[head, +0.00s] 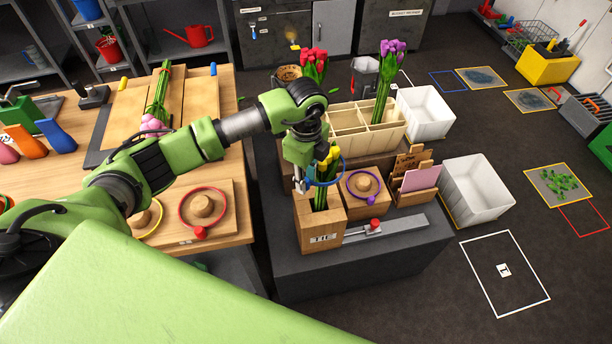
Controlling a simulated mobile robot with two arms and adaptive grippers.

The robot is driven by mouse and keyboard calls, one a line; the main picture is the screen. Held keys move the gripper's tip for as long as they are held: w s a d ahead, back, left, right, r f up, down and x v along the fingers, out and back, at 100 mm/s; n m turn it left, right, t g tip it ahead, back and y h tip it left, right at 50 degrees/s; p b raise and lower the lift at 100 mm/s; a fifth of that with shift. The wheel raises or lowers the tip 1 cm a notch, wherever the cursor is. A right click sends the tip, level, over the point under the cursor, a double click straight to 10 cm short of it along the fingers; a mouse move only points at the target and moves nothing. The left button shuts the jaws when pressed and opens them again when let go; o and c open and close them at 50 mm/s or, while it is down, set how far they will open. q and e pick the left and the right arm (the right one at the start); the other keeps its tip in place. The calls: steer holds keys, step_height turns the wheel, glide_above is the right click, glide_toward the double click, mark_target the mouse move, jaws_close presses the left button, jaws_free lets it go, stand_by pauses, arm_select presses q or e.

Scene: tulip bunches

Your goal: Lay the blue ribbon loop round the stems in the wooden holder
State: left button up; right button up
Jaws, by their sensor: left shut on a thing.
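The wooden holder (319,229) stands at the front left of the dark grey stand. Green stems (320,199) with yellow tulip heads (330,156) rise upright from it. My left gripper (301,187) is above the holder's back left side, close beside the tulips, shut on the blue ribbon loop (343,173). My right gripper is not in view.
A purple loop on a wooden block (366,206) stands right of the holder. A steel strip (385,228) with a red knob lies in front. A red loop (181,210) lies on the wooden table at left.

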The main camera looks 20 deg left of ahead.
arm_select(q)
steer(key=shift+f+b, duration=6.05)
steer(key=shift+f, duration=3)
steer(key=o, duration=0.9)
steer(key=shift+c, duration=0.2)
steer(key=shift+r, duration=0.1)
step_height(320, 180, up, 12)
steer(key=shift+f, duration=0.2)
